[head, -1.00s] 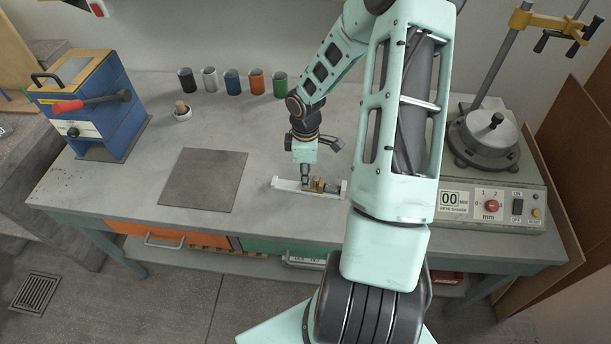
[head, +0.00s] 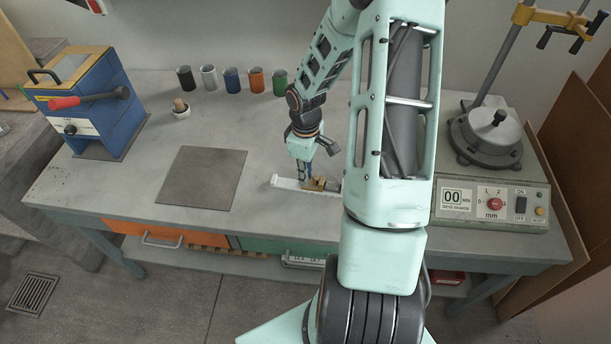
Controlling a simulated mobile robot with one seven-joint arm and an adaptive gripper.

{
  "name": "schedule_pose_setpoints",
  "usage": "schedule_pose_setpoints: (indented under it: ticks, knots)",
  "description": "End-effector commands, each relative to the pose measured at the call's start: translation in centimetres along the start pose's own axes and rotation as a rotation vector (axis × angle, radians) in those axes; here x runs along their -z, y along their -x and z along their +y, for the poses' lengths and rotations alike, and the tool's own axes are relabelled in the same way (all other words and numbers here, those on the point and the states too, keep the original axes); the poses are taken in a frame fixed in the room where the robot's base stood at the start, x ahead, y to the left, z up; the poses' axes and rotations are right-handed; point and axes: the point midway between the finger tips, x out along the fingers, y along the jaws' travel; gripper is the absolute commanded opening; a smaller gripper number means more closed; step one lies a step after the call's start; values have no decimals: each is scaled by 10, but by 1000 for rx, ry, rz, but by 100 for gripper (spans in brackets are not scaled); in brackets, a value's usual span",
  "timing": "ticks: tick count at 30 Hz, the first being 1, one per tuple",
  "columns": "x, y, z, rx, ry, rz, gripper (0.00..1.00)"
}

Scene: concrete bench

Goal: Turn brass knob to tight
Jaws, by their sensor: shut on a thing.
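A small brass-coloured piece (head: 318,184), which seems to be the brass knob's fitting, sits on a pale narrow rail (head: 289,183) near the bench's front edge. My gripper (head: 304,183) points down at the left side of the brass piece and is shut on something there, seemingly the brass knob. The knob itself is mostly hidden by the fingers, and any tight mark is too small to see. My forearm covers the right end of the rail.
A dark square plate (head: 201,178) lies left of the rail. A blue press (head: 88,103) is at the left, and a sieve shaker (head: 491,200) is at the right. Bare bench lies between.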

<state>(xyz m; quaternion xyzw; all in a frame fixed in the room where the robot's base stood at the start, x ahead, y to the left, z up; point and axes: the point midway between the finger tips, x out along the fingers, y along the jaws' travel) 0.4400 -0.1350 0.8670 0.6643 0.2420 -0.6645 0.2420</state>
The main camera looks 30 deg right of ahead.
Motion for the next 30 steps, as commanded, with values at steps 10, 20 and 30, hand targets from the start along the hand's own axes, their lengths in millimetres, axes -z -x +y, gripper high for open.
schedule_pose_setpoints:
  ticks: [10,20,30]
  knots:
    - [0,0,0,-2,-162,0,0]
    - [0,0,0,-1,-197,0,0]
    - [0,0,0,-1,-196,0,25]
